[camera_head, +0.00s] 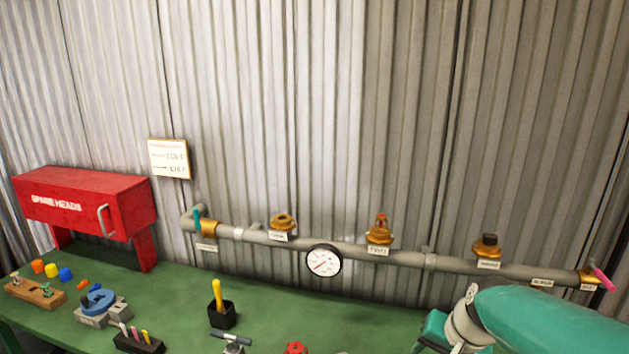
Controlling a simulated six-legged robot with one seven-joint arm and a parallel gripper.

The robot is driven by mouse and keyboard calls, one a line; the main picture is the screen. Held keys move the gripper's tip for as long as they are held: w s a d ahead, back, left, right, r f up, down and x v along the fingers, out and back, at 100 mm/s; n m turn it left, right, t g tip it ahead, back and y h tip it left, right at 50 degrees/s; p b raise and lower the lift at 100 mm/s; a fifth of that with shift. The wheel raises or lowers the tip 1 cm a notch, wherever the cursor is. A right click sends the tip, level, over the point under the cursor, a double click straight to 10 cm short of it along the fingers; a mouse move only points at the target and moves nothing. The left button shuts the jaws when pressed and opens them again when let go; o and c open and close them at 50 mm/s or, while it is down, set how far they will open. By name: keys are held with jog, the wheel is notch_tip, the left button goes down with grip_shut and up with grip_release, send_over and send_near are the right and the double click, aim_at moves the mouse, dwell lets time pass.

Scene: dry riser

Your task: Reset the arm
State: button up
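My teal arm enters at the lower right of the head view, with a light grey joint and another teal part at the bottom edge. My gripper's fingers do not show; they lie outside the picture or behind the arm. The arm is in front of the green bench (270,305) and below the right part of the grey pipe (460,266). No held thing can be seen.
The pipe runs along the corrugated wall with brass fittings (379,234), a round gauge (323,261) and a pink lever (603,278). A red cabinet (125,205) stands at left. A black cup (222,316), blue round part (98,302) and small tools crowd the bench's left and front.

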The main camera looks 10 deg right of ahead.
jog(key=s+a+r+n, duration=0.3)
jog(key=a+n, duration=0.1)
jog(key=a, duration=0.4)
jog(key=s+a+r+n+t, duration=0.1)
jog(key=s+a+r+n, duration=0.3)
jog(key=a, duration=0.4)
jog(key=shift+r+h, duration=0.2)
jog(key=shift+h, duration=0.2)
jog(key=shift+a, duration=0.1)
jog(key=c, duration=0.4)
